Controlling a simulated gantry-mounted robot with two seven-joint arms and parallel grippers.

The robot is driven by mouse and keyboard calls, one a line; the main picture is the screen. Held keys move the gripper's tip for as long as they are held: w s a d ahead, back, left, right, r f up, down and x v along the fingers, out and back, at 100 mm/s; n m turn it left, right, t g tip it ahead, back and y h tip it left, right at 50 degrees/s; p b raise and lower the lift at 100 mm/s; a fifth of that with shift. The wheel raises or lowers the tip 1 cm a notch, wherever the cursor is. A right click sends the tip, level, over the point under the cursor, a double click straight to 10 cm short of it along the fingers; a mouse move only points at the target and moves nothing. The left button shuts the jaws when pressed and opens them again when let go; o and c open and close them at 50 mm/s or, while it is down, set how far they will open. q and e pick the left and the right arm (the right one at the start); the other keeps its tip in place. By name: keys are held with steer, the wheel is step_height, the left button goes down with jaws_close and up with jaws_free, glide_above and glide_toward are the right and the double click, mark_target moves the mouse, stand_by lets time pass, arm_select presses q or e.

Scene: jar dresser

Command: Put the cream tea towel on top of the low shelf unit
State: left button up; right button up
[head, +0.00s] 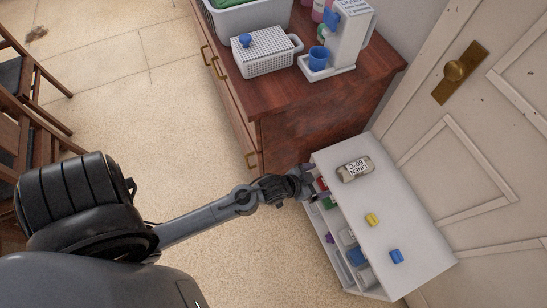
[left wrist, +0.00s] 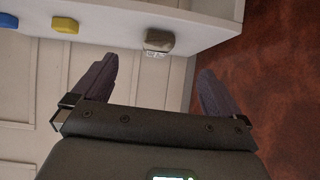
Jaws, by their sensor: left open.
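A small rolled, greyish-cream bundle with a printed label, which looks like the cream tea towel (head: 352,169), lies on top of the white low shelf unit (head: 405,220), near its far end. It also shows in the left wrist view (left wrist: 159,41), on the white top near its edge. My left gripper (head: 307,182) is beside the unit's open front, to the left of the towel and apart from it. In the left wrist view my left gripper (left wrist: 155,82) has its fingers spread, with nothing between them. My right gripper is not in view.
A yellow item (head: 371,220) and a blue item (head: 396,256) also lie on the unit's top. Several items fill its shelves. A door (head: 470,150) is at right.

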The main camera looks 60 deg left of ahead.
arm_select(q)
steer(key=s+r+g, duration=0.3)
steer(key=s, duration=0.6)
steer(key=s+a+r+g+y, duration=0.1)
steer(key=s+r+g, duration=0.2)
steer(key=s, duration=0.5)
steer(key=shift+s+a+g+y, duration=0.2)
steer(key=shift+s+g+y, duration=0.15)
steer(key=shift+g, duration=0.25)
steer(key=shift+r, duration=0.2)
